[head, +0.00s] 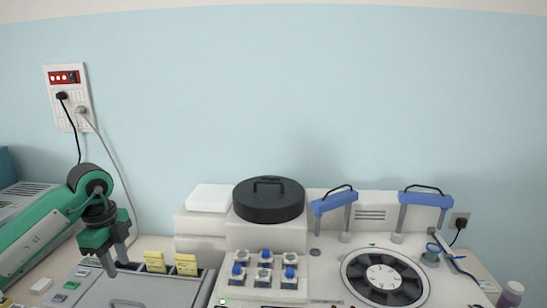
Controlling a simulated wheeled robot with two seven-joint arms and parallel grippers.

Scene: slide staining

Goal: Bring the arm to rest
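My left arm comes in from the left, and its gripper (116,261) points down over the left part of the bench. Its two dark fingers are apart with nothing between them. It hangs above the back left of a grey lidded tray (150,292), apart from the yellow blocks (155,261) beside it. My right arm and gripper are not in view.
A white machine (330,262) fills the middle and right, with blue-capped bottles (264,258), a round rotor (385,278) and two blue-handled brackets (334,201). A black round lid (268,200) sits on top.

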